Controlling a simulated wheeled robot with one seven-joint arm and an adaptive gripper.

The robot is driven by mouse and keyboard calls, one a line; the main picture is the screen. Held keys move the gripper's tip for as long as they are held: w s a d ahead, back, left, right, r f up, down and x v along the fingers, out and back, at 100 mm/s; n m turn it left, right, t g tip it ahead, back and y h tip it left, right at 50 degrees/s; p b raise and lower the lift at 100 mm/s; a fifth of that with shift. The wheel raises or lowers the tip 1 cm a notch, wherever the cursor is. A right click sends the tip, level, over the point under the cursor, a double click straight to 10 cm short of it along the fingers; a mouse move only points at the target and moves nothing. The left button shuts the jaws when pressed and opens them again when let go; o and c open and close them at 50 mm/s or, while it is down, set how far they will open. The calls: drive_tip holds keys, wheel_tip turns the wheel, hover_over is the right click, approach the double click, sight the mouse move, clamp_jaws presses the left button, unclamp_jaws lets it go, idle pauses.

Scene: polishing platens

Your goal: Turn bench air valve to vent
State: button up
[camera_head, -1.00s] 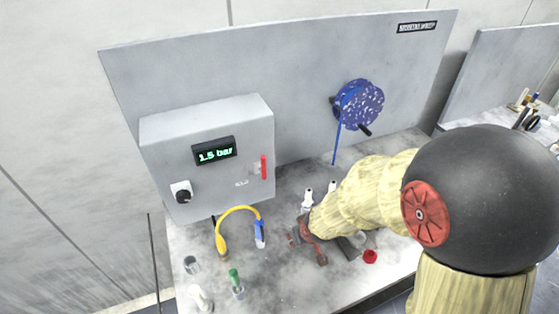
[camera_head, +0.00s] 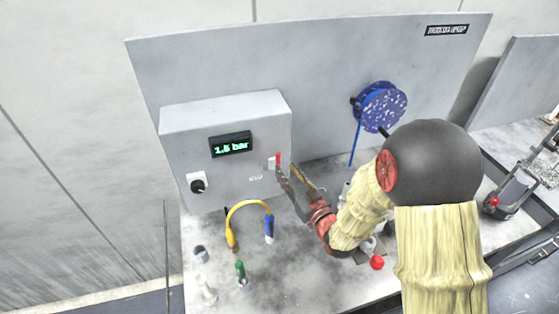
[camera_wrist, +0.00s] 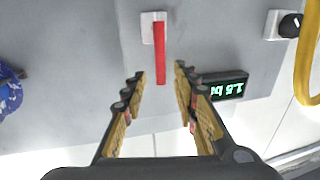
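The air valve is a red lever on a white plate on the front of the grey box. In the head view the red lever (camera_head: 278,159) is partly covered by my gripper. In the wrist view the red lever (camera_wrist: 160,52) lies in line with its plate, beyond the fingertips and between them. My gripper (camera_head: 296,170) is open and empty, its fingers pointing at the box; it also shows in the wrist view (camera_wrist: 158,75). The display (camera_head: 231,145) reads about 1.5 bar. I cannot tell whether a finger touches the lever.
A black knob (camera_head: 198,186) is on the box's left side. A yellow hose (camera_head: 240,207) arches above the bench below the box. A green-topped item (camera_head: 240,271) and small pieces stand at the front left. A blue reel (camera_head: 380,106) hangs on the panel at right.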

sight(278, 161)
drive_tip(key=x, duration=0.6)
drive_tip(key=shift+w+a, duration=0.2)
drive_tip(key=shift+w, duration=0.05)
drive_tip(key=shift+c, duration=0.9)
clamp_jaws()
